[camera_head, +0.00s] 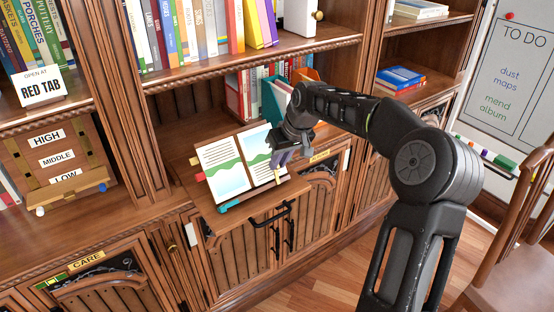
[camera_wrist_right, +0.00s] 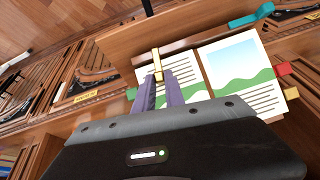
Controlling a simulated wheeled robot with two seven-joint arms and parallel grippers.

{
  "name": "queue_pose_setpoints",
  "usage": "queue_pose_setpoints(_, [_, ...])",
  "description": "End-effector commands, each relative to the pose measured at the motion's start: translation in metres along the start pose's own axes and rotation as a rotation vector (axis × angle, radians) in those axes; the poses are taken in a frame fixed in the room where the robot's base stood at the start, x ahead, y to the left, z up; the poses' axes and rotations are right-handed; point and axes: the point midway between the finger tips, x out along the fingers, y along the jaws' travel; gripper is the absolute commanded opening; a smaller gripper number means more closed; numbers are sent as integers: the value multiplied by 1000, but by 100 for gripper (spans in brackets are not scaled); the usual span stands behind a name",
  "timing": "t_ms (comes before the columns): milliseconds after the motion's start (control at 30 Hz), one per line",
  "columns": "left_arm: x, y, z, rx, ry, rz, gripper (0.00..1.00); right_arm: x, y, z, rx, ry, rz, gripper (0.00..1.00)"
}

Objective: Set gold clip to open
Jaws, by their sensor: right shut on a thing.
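An open book (camera_head: 228,178) with white pages and green and blue pictures lies on a pulled-out wooden shelf; it also shows in the wrist view (camera_wrist_right: 235,65). The gold clip (camera_wrist_right: 157,60) is a narrow gold bar at the book's page edge; in the head view a small part of it (camera_head: 279,175) shows below my fingers. My right gripper (camera_head: 280,160) reaches down to the right-hand page. In the wrist view its two purple-grey fingers (camera_wrist_right: 158,82) are shut on the gold clip. The fingers partly hide the clip. My left gripper is not in view.
A teal clip (camera_head: 230,205) sits at the book's front edge. Red (camera_head: 193,161) and yellow tabs stick out at the left. A sign (camera_head: 42,86) reads "OPEN AT RED TAB". Black handles (camera_head: 270,217) lie in front of the shelf. A chair (camera_head: 515,235) stands right.

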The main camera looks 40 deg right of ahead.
Motion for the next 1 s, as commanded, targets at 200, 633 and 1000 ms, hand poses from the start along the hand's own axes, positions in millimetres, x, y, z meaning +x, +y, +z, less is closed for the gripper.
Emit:
queue_pose_setpoints(200, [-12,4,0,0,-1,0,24,-2,10,0,135,-1,-85,0])
queue_pose_setpoints(633, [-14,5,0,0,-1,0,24,6,34,9,476,0,-301,0])
queue_pose_setpoints(1000, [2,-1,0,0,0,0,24,16,50,22,772,-1,-490,0])
